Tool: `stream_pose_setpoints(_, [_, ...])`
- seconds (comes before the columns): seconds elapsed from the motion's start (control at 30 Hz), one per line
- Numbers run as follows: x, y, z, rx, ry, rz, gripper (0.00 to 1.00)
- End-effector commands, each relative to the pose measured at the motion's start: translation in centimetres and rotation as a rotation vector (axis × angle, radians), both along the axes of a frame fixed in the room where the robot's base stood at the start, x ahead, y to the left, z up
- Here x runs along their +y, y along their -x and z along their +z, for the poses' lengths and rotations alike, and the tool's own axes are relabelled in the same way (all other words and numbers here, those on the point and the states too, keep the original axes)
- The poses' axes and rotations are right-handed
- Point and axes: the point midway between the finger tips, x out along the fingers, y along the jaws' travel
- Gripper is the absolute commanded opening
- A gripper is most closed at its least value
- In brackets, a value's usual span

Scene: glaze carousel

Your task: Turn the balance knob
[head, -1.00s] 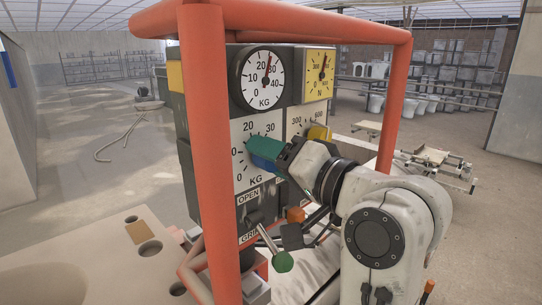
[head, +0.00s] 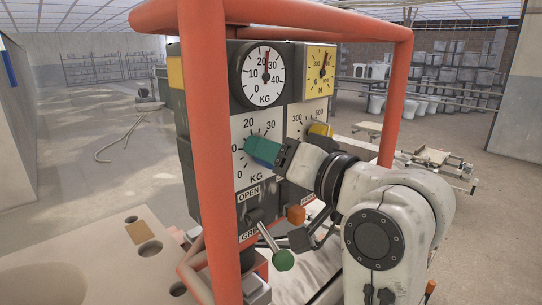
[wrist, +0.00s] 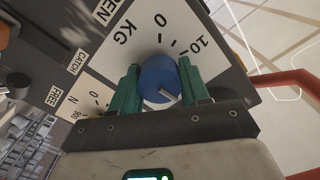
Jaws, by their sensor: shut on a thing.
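The blue knob (wrist: 158,80) sits on the white KG dial plate (head: 241,180) of the dark control panel. In the wrist view its white mark faces the lower right, toward my gripper's body. My gripper (wrist: 159,74) has its two green fingers on opposite sides of the knob, shut on it. In the head view my gripper (head: 268,150) reaches the panel from the right, and a green finger covers most of the knob. Above the plate, the round KG gauge (head: 263,75) has a red needle pointing almost straight up, between 20 and 30.
A yellow knob (head: 320,129) stands on the plate to the right. A green-tipped lever (head: 283,260) and an orange block (head: 296,214) sit below my gripper. Orange frame posts (head: 214,150) stand around the panel. A pale holed table (head: 90,250) is at lower left.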

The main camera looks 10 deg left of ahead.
Motion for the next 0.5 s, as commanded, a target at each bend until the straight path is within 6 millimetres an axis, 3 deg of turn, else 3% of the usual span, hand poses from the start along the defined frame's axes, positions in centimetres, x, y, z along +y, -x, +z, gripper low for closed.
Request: stream_pose_setpoints(0.5, [-0.12, -0.04, -0.02, -0.173, 0.135, -0.004, 0.15])
